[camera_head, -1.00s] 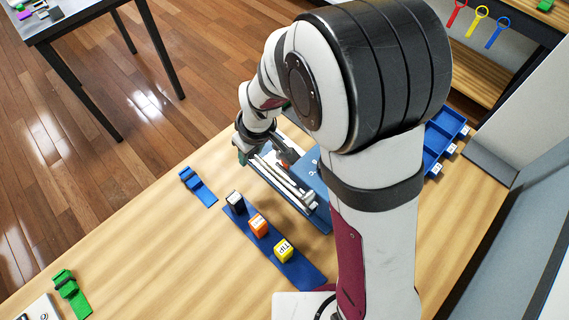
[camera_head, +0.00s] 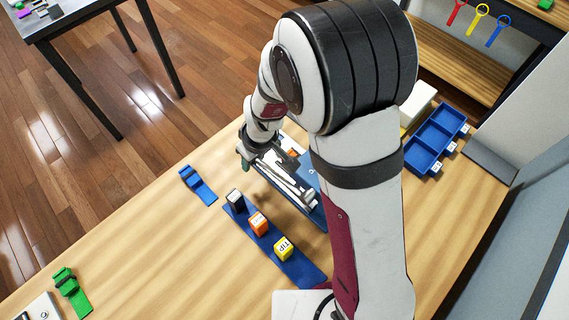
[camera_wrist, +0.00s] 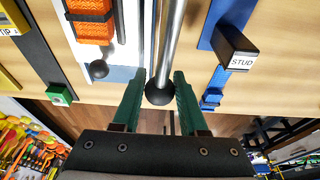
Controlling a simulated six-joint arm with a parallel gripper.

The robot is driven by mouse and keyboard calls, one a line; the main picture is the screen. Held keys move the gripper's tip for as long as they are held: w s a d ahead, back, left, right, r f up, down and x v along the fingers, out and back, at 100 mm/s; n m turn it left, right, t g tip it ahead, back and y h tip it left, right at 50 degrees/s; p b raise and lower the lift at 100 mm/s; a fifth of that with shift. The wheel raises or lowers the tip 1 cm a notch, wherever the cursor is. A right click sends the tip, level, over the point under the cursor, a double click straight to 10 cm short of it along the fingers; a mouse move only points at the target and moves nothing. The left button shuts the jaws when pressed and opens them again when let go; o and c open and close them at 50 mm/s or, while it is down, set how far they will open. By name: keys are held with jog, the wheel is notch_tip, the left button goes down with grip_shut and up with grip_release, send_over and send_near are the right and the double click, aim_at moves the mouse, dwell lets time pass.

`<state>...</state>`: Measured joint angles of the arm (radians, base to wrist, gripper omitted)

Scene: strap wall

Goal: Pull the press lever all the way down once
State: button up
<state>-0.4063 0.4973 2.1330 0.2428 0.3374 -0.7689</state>
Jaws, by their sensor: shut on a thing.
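The press lever is a silver rod (camera_wrist: 173,35) with a black ball knob (camera_wrist: 158,93), seen in the wrist view. My gripper (camera_wrist: 159,82) has its two green fingers on either side of the rod's knob end and is shut on the lever. In the head view my gripper (camera_head: 244,160) is at the left end of the press, whose blue base (camera_head: 309,209) and pale rods (camera_head: 283,181) show partly. My arm hides the press's right side. The lever's exact angle is hard to tell.
A blue strip (camera_head: 312,279) in front holds a black block (camera_head: 235,199), an orange block (camera_head: 258,224) and a yellow block (camera_head: 283,249). A small blue holder (camera_head: 198,186) stands left of the press. Blue trays (camera_head: 433,139) are at right. The left table top is mostly clear.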

jog(key=shift+s+f, duration=0.1)
jog(key=shift+f, duration=0.3)
jog(key=shift+r, duration=0.1)
notch_tip(320, 180, up, 5)
jog(key=shift+a+f, duration=0.1)
jog(key=shift+a, duration=0.05)
jog(key=v, duration=0.3)
jog(key=shift+w, duration=0.2)
jog(key=shift+v, duration=1.85)
jog(key=o, duration=0.9)
